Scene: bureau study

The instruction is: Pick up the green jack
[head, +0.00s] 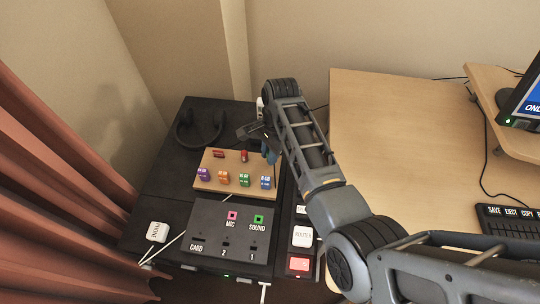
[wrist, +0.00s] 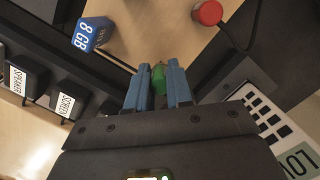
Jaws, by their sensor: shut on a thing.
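My gripper (wrist: 160,85) is shut on the green jack (wrist: 158,78), which sits between its two blue fingers in the wrist view. In the head view my gripper (head: 268,152) is at the right edge of the wooden board, partly hidden by my arm, and I cannot make out the jack there. In the wrist view the board lies beyond the fingertips. I cannot tell whether the jack touches it.
In front stands a dark panel (head: 205,222) with a pink MIC and a green SOUND socket (head: 258,219). Headphones (head: 217,125) lie behind. A wooden desk (head: 400,130) is at right.

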